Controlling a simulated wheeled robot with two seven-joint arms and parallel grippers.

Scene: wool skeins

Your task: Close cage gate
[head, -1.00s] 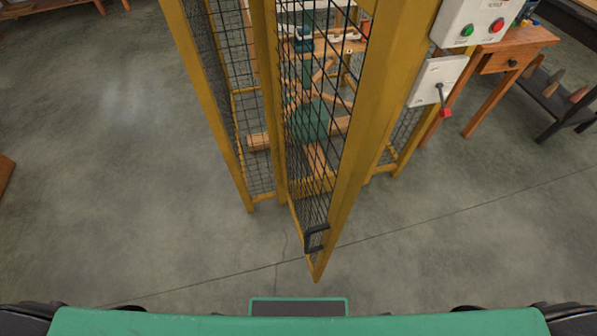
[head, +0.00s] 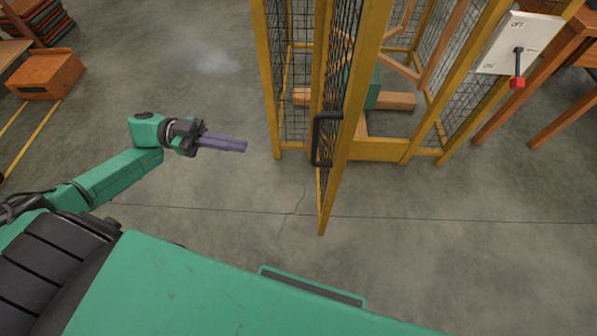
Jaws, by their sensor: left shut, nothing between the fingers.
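The cage gate (head: 350,110) is a yellow frame with black mesh in the head view. It stands swung open, its free edge jutting toward me. A black handle (head: 316,139) is on its near edge. The yellow cage (head: 287,70) stands behind it, with green and wooden parts inside. My left gripper (head: 240,145) has purple fingers that are shut and empty. It is left of the gate handle, apart from it, over bare floor. My right gripper is not in view.
A white switch panel (head: 520,43) with a red-tipped lever is on the cage's right. A wooden table (head: 575,60) stands beyond it. A wooden box (head: 47,75) is at the far left. Floor left of the gate is clear.

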